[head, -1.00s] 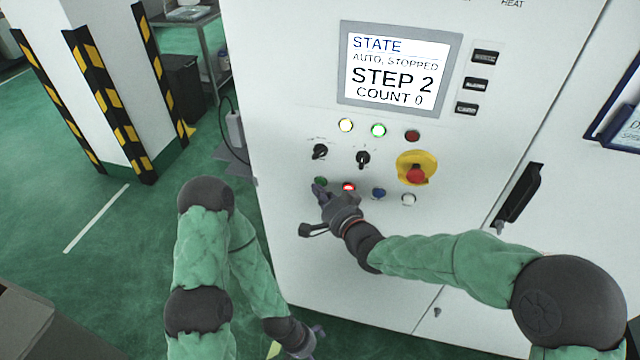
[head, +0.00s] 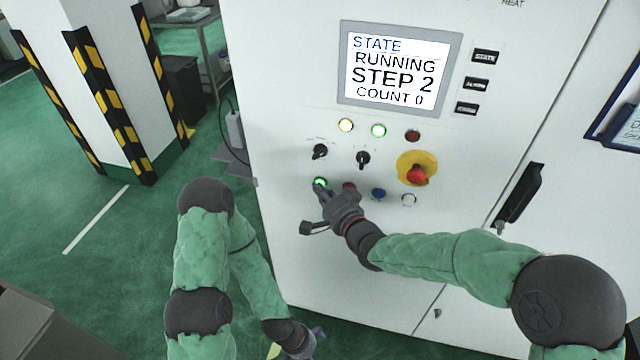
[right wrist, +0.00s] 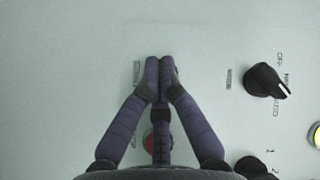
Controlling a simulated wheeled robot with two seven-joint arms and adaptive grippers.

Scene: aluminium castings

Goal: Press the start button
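The start button (head: 320,182) is green and lit, at the left end of the lower button row on the white cabinet. My right gripper (head: 321,188) is at it, with its fingertips over its lower edge; touching or just apart, I cannot tell. In the right wrist view the two fingers (right wrist: 159,62) are closed together with nothing between them, and they hide the green button. The screen (head: 395,68) reads STATE RUNNING, STEP 2, COUNT 0. My left gripper (head: 312,342) hangs low near the floor, too small to tell open or shut.
A red button (head: 349,187), a blue button (head: 378,194) and a white button (head: 408,200) sit right of the green one. Two black selector knobs (head: 320,151) and a red emergency stop (head: 416,175) on yellow are above. A striped pillar (head: 110,90) stands left.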

